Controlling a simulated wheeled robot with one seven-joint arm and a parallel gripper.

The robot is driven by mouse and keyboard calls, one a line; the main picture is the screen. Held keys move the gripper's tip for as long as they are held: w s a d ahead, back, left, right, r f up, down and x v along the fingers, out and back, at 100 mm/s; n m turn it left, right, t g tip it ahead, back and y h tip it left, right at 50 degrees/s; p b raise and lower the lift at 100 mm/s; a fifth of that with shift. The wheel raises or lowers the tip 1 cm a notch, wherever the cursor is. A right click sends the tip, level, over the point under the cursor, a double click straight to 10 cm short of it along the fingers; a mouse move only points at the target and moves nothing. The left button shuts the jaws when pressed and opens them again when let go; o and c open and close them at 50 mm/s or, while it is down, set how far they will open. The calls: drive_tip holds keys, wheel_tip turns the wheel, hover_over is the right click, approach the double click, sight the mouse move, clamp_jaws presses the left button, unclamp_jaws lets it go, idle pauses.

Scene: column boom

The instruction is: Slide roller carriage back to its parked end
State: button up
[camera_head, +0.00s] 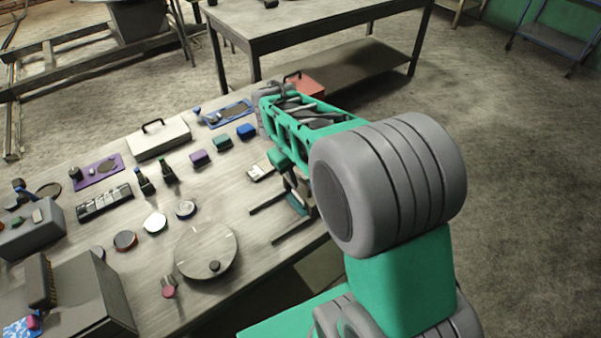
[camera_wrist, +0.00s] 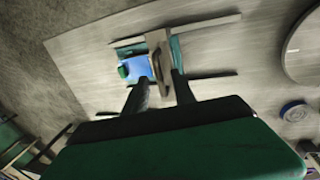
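My gripper (camera_wrist: 161,76) points down over the bench at its near right edge, with its two dark fingers apart. Between and just beyond the fingertips is a narrow brownish piece with a curved handle (camera_wrist: 157,64), which looks like part of the roller carriage. A teal bar (camera_wrist: 176,48) lies along its right side and a blue part (camera_wrist: 134,67) along its left. In the head view the teal part of the carriage (camera_head: 297,204) shows below my gripper (camera_head: 291,188), between two dark rails (camera_head: 267,204). My arm hides much of it. I cannot tell whether the fingers touch it.
A round disc with a knob (camera_head: 207,250) stands left of the rails. Small coloured blocks (camera_head: 222,142), a white box (camera_head: 158,137) and several round pieces lie further left. A red box (camera_head: 306,86) is beyond my arm. Open floor lies to the right.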

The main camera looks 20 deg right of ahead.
clamp_jaws()
idle(1.4)
